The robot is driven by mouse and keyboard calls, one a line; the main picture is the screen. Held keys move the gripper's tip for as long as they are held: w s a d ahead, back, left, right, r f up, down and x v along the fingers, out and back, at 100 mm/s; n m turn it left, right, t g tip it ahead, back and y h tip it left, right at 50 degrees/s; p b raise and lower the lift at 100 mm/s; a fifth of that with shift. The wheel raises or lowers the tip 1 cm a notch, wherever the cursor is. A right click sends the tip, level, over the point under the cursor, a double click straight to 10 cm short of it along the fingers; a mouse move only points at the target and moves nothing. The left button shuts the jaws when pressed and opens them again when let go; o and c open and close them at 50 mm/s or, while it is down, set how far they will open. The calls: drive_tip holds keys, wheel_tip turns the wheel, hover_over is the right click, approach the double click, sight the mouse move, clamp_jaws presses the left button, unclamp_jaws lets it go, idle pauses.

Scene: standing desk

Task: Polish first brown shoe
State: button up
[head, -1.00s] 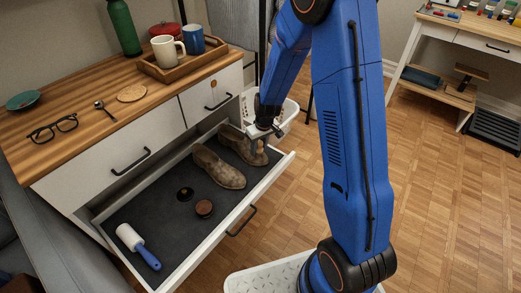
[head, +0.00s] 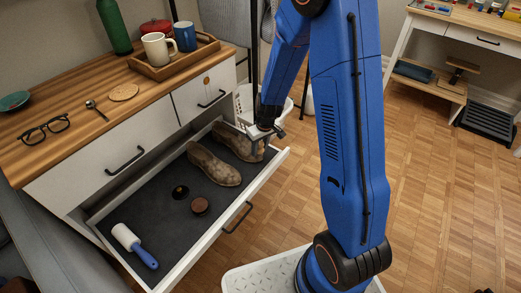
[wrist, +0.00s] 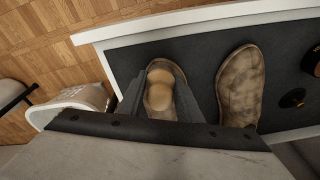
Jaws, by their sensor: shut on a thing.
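Two blotchy brown shoes lie side by side in the open drawer. My gripper (head: 266,131) is over the toe end of the farther shoe (head: 229,135). In the wrist view, its fingers (wrist: 158,105) are shut on a tan, rounded wooden-looking piece (wrist: 160,77), probably a brush handle. This piece lies over the farther shoe; its underside is hidden, so I cannot tell whether it touches the leather. The nearer shoe (head: 213,165) lies beside it and also shows in the wrist view (wrist: 241,85).
The drawer (head: 150,207) also holds a round brown tin (head: 199,205), a small dark round piece (head: 180,191) and a lint roller (head: 134,245). The desktop above carries glasses (head: 45,129) and a tray (head: 172,68) with mugs. A white basket (head: 243,100) stands behind the drawer's far end.

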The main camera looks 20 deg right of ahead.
drive_tip(key=shift+w+a+r, duration=0.15)
drive_tip(key=shift+w+a, duration=0.35)
drive_tip(key=shift+w, duration=0.2)
drive_tip(key=shift+w+a+r, duration=0.1)
drive_tip(key=shift+w+a, duration=0.4)
drive_tip(key=shift+w, duration=0.15)
drive_tip(key=shift+s+d+f, duration=0.25)
drive_tip(key=shift+s+d, duration=0.4)
drive_tip(key=shift+s, duration=0.25)
drive_tip(key=shift+s+d+f, duration=0.2)
drive_tip(key=shift+s+d, duration=0.45)
drive_tip(key=shift+s, duration=0.25)
drive_tip(key=shift+w+a+r, duration=0.25)
drive_tip(key=shift+w+a, duration=0.4)
drive_tip(key=shift+w, duration=0.25)
drive_tip(key=shift+w+a+r, duration=0.2)
drive_tip(key=shift+w+a, duration=0.45)
drive_tip(key=shift+w, duration=0.25)
